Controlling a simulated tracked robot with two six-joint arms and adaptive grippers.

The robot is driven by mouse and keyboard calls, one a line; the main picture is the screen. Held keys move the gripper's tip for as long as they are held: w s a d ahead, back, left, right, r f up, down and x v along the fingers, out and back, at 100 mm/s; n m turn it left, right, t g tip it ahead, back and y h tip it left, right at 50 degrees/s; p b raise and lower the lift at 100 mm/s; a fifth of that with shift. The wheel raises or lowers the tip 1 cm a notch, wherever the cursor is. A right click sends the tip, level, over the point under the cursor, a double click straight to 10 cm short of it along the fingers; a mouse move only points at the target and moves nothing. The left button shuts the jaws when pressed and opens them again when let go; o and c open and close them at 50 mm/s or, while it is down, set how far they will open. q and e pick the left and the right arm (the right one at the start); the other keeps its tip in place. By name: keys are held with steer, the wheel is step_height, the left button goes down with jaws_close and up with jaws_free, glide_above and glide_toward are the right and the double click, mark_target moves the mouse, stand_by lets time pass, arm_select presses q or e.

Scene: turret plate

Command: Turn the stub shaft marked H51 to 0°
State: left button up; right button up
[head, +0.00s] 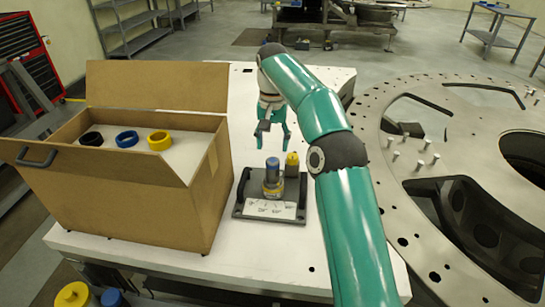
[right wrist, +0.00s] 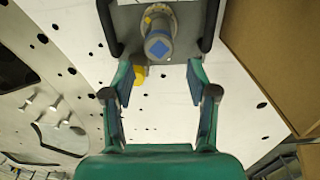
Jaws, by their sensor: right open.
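The stub shaft (head: 272,171) is upright, with a blue top and a brass-coloured collar, on a dark plate (head: 240,209) with two black handles. A white label (head: 270,209) with angle marks lies in front of it; I cannot read H51 or the shaft's angle. In the right wrist view the shaft (right wrist: 158,45) shows a blue square on its end. My right gripper (head: 272,137) is open and empty, above and behind the shaft, apart from it. In the right wrist view its fingers (right wrist: 160,72) are spread, with the shaft beyond the tips. My left gripper is not seen.
A yellow-topped dark piece (head: 291,165) stands right beside the shaft. An open cardboard box (head: 130,205) with black, blue and yellow rings stands left on the white table (head: 232,262). A large grey ring plate (head: 385,190) with upright pins lies to the right.

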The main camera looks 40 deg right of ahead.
mark_target(273, 160)
step_height(273, 160, down, 4)
steer(key=shift+s+r+b, duration=0.1)
steer(key=shift+b, duration=0.45)
steer(key=shift+f+b, duration=0.65)
steer(key=shift+f, duration=0.65)
steer(key=c, duration=0.9)
